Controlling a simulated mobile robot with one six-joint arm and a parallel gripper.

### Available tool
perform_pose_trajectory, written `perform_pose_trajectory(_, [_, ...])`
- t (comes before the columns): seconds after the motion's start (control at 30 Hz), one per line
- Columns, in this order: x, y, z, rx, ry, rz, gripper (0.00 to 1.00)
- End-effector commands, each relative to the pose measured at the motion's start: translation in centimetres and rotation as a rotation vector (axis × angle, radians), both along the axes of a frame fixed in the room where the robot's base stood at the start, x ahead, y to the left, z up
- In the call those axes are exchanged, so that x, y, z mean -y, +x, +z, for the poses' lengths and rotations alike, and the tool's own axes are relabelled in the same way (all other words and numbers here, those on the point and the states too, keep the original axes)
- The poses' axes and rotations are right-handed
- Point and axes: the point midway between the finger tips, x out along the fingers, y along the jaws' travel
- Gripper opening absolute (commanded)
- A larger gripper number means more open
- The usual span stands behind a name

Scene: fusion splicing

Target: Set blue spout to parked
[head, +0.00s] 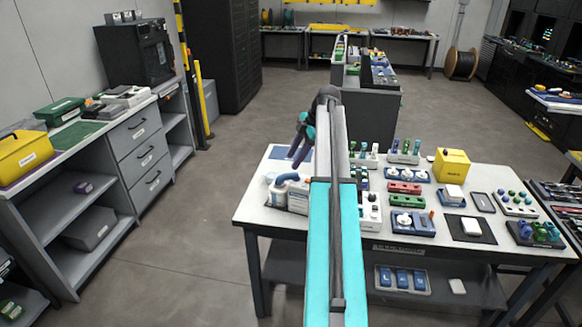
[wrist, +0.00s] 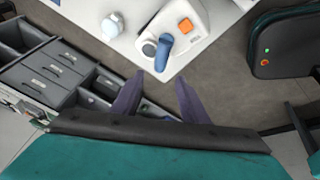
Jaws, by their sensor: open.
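In the head view the spout (head: 284,179) is a pale blue curved piece at the table's left front, on the white device (head: 298,196). My gripper (wrist: 159,77) is open and empty, its two dark purple fingers apart. In the wrist view the spout lies just beyond the fingertips, roughly in line with the gap, and I see no contact. In the head view my gripper (head: 296,157) hangs above the table's left side, behind the spout.
The white table (head: 252,212) carries several coloured fixtures on the right, including a yellow box (head: 451,165) and a red block (head: 405,188). My arm hides part of the table's middle. A grey drawer cabinet (head: 138,128) stands left, with open floor between.

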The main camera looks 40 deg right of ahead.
Motion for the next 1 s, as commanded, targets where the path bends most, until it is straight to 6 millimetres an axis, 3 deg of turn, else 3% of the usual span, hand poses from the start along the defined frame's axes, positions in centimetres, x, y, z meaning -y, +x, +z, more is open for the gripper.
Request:
perform_pose_trajectory(0.33, [1.0,-1.2,3.4,0.0,0.001,0.0,0.4])
perform_pose_trajectory(0.73, [1.1,-1.4,4.0,0.0,0.001,0.0,0.4])
perform_pose_trajectory(0.77, [1.1,-1.4,4.0,0.0,0.001,0.0,0.39])
perform_pose_trajectory(1.0, [-0.1,-0.5,2.8,-0.01,0.012,0.019,0.0])
